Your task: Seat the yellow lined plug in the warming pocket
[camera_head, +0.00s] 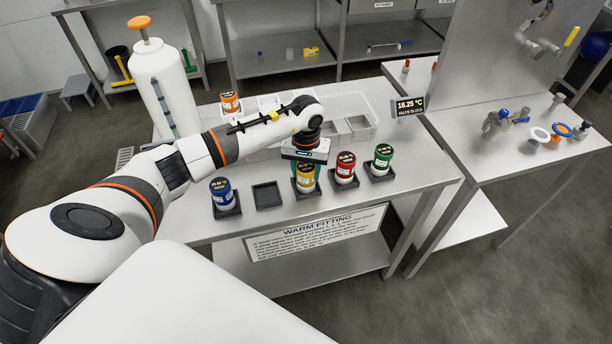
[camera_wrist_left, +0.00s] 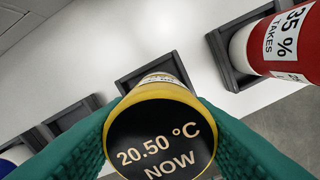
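The yellow lined plug (camera_head: 306,181) stands upright at a dark square pocket on the bench, between an empty pocket and the red plug. In the left wrist view, the plug's yellow-rimmed top (camera_wrist_left: 160,135) reads "20.50 °C NOW", with a dark square pocket (camera_wrist_left: 128,85) behind its lower end. I cannot tell whether it is fully down in that pocket. My left gripper (camera_head: 306,168) is above it, its green fingers against both sides of the cap, so it looks shut on the plug. An empty black square pocket (camera_head: 267,195) lies to the left. My right gripper is out of view.
A blue plug (camera_head: 222,194), red plug (camera_head: 345,169) and green plug (camera_head: 382,160) stand in dark holders in the front row. An orange-topped plug (camera_head: 230,104) and a pale compartment tray (camera_head: 361,125) are behind. A display (camera_head: 410,106) reads 16.25 °C, "VALVE BLOCK".

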